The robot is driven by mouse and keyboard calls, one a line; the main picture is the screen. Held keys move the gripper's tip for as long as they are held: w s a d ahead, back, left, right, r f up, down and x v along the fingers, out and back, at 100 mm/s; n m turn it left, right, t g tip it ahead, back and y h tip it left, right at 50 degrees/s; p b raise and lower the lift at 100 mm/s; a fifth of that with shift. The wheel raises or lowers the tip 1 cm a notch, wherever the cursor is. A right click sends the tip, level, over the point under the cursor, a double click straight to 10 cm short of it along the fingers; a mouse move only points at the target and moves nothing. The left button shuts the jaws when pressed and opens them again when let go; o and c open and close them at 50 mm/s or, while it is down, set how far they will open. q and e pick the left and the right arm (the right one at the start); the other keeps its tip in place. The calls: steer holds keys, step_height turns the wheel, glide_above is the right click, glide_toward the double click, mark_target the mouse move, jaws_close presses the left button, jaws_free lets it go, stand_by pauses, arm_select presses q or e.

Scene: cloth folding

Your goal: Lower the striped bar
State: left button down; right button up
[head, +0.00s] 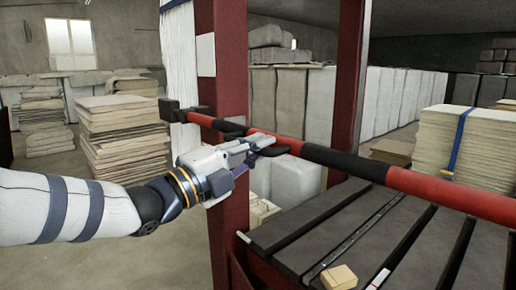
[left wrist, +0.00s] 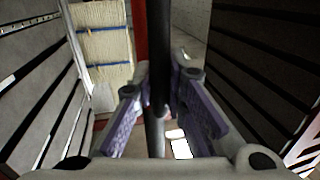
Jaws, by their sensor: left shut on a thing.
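The striped bar (head: 345,163), banded red and black, runs from a dark bracket at the left red post down to the right edge of the head view. Its right end is out of frame. My left gripper (head: 262,143) is shut on the striped bar a little right of that post. In the left wrist view, the bar (left wrist: 157,50) runs upright in the picture between the two purple-grey fingers of the gripper (left wrist: 160,88). My right gripper is not in view.
Two dark red posts (head: 229,60) stand on either side of an opening behind the bar. A dark slatted platform (head: 310,217) lies below it, with a small tan block (head: 340,278) near the front. Stacked sheets (head: 122,135) stand at left; pale wrapped stacks fill the back.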

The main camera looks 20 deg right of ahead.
arm_select(q)
steer(key=c, duration=1.6)
jaws_free()
steer(key=shift+f, duration=0.55)
steer(key=shift+w, duration=0.1)
steer(key=shift+r, duration=0.15)
steer(key=shift+a, duration=0.4)
steer(key=v, duration=1.1)
steer(key=shift+s, duration=0.25)
steer(key=shift+a, duration=0.1)
